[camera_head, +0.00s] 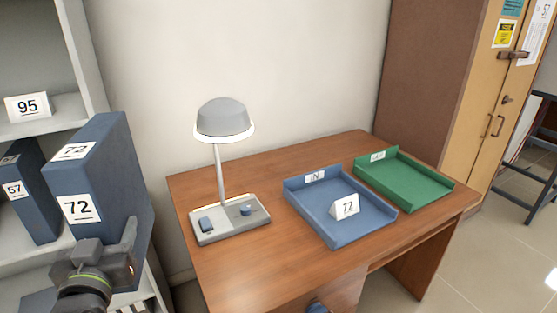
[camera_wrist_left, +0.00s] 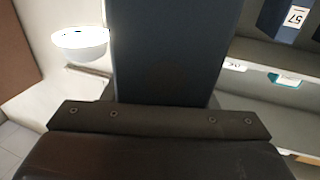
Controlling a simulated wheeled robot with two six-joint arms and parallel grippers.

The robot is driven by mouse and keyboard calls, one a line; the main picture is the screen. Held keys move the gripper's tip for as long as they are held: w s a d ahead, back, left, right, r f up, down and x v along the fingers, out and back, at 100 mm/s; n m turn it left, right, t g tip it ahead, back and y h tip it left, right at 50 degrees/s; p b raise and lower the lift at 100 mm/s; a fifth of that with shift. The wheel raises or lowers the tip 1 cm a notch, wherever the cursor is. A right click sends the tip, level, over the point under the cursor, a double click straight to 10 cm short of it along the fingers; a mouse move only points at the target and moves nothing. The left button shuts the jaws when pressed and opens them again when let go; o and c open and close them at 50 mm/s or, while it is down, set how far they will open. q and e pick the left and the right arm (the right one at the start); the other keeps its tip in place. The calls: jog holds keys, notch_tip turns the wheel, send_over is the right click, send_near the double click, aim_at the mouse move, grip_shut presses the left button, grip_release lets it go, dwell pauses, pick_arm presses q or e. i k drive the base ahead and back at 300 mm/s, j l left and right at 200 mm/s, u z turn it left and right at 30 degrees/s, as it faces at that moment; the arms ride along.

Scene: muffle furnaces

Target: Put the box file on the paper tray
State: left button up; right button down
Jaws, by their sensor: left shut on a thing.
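A dark blue box file (camera_head: 92,175) labelled 72 stands upright in my left gripper (camera_head: 128,240) at the left of the head view, in front of the shelf. The gripper is shut on it near its lower part. The file (camera_wrist_left: 165,55) fills the middle of the left wrist view, and its far side is hidden. A blue paper tray (camera_head: 310,208) marked IN lies on the desk, with a small white 72 card standing in it. A green paper tray (camera_head: 425,190) lies to its right. My right gripper is not in view.
A grey lamp (camera_head: 228,215) stands on the brown desk (camera_head: 270,262), between the file and the blue tray. The shelf (camera_head: 45,128) at left holds another blue file (camera_head: 30,190) labelled 57 and a 95 card. A cabinet (camera_head: 470,100) stands at right.

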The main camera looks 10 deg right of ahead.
aim_at(403, 180)
jog(key=i+l, duration=0.1)
jog(key=l, duration=0.35)
jog(key=l+z, duration=0.1)
jog(key=l, duration=0.4)
jog(key=i+l+z, duration=0.1)
jog(key=l, duration=0.35)
jog(key=i+l, duration=0.15)
jog(key=l, duration=0.3)
jog(key=i+l, duration=0.15)
jog(key=l, duration=0.25)
jog(key=i+l+z, duration=0.1)
jog(key=l, duration=0.35)
jog(key=i+l, duration=0.2)
jog(key=l, duration=0.2)
jog(key=i+l+z, duration=0.1)
jog(key=l, duration=0.3)
jog(key=i+l, duration=0.25)
jog(key=l, duration=0.15)
jog(key=i+l+z, duration=0.1)
jog(key=l, duration=0.3)
jog(key=i, duration=0.05)
